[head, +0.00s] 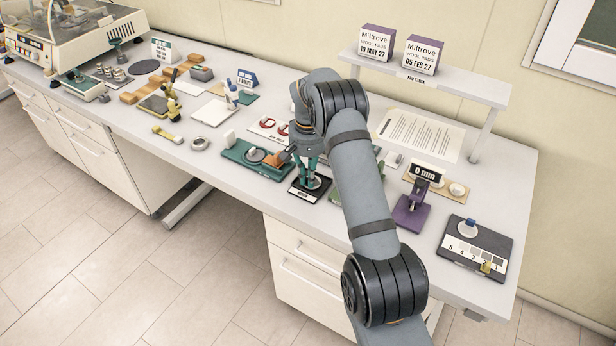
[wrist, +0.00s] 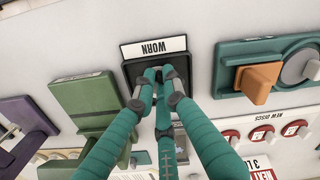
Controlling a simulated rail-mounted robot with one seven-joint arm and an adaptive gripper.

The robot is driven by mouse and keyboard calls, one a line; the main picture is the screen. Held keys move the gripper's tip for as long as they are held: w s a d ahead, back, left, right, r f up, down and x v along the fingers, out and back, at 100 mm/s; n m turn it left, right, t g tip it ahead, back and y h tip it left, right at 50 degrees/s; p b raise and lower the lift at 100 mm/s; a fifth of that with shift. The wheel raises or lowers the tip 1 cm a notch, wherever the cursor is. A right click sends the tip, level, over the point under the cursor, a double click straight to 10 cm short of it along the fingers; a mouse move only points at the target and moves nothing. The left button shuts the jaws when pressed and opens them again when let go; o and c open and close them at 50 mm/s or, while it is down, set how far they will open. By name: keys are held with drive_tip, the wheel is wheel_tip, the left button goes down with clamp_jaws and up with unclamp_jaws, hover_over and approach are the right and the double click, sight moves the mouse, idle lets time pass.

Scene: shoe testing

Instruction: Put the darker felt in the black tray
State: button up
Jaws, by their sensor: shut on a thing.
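The black tray (head: 325,187) with a white WORN label lies near the table's front edge. It also shows at the top middle of the wrist view (wrist: 131,68). My gripper (head: 313,181) has its teal fingers pointing down over the tray. In the wrist view its fingertips (wrist: 155,82) are close together, over the tray's inside. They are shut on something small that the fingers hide. I cannot make out the darker felt, and I cannot tell whether the held thing touches the tray floor.
A teal fixture (head: 237,151) with an orange-brown block stands left of the tray. A green device (wrist: 80,100) stands on its other side, with a purple gauge (head: 411,213) beyond. A NEW DISCS board (wrist: 262,133) with red-ringed discs lies behind. A raised shelf (head: 465,88) holds two boxes.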

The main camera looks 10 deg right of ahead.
drive_tip(key=shift+f, duration=0.2)
drive_tip(key=o, duration=0.8)
drive_tip(key=shift+r, duration=0.1)
wheel_tip(320, 180, up, 12)
drive_tip(key=shift+f, duration=0.2)
idle(0.3)
